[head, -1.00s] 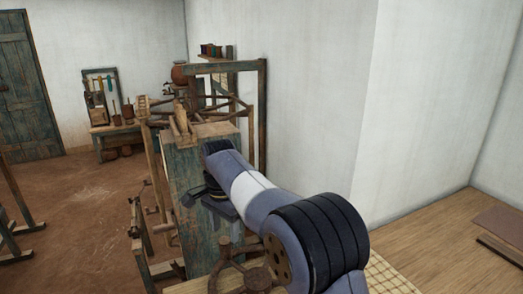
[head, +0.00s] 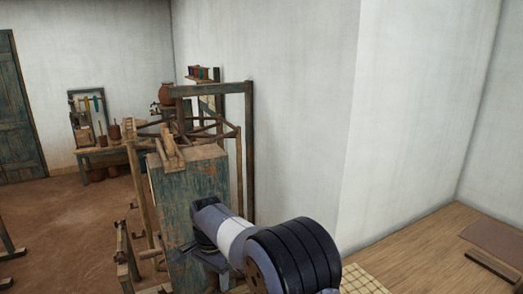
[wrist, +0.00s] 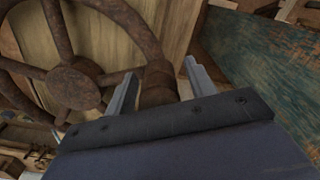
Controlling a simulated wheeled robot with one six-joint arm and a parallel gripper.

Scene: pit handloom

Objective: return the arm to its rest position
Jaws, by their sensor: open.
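My gripper (wrist: 160,75) shows in the wrist view with its two pale fingers apart. A rusty brown round peg or handle (wrist: 158,88) stands in the gap between the fingers as seen from the wrist; I cannot tell whether they touch it. A rusty spoked wheel (wrist: 80,72) lies just left of the fingers, in front of pale wooden boards. In the head view my arm (head: 237,238) reaches from the lower right toward a worn blue-green wooden box frame (head: 185,200). Its gripper end is small and dark there, and its fingers are unclear.
A tall wooden post frame (head: 249,150) stands behind the box. A bench (head: 100,155) with tools stands at the far left, near a blue-green door (head: 20,110).

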